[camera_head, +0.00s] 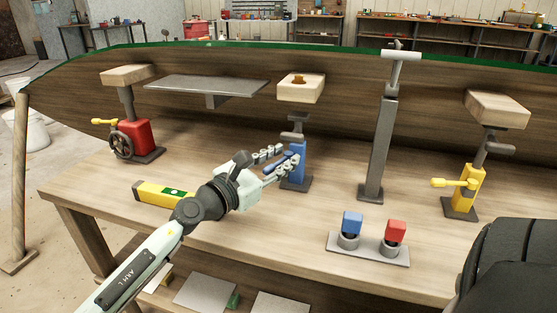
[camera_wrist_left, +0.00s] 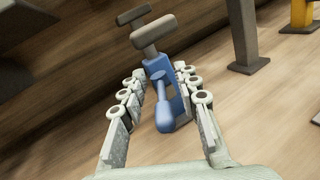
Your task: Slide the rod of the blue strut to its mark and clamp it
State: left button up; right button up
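The blue strut (camera_head: 299,169) stands upright on the wooden bench near its middle, on a dark base plate. Its grey rod (camera_head: 293,137) rises out of the blue body and carries a grey crosspiece. A blue clamp lever (camera_wrist_left: 162,110) with a rounded end hangs on the side facing me in the left wrist view. My left gripper (camera_head: 276,160) is open at the strut. In the left wrist view its fingers (camera_wrist_left: 162,102) are spread on either side of the blue body and lever, with gaps visible. The rod's mark cannot be made out. My right gripper is not in view.
A red strut (camera_head: 136,134) with a handwheel stands left, a yellow strut (camera_head: 466,190) right, a tall grey post (camera_head: 378,150) between. A yellow level (camera_head: 167,193) lies beside my left wrist. The hull (camera_head: 240,65) rises behind.

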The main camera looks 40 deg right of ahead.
pick_arm(q)
jog(key=shift+w+a+f, duration=0.1)
jog(key=shift+a+f, duration=0.05)
jog(key=shift+a, duration=0.2)
jog(key=s+a, duration=0.1)
jog(key=a, duration=1)
jog(key=shift+s+a, duration=0.25)
jog(key=shift+s, duration=0.1)
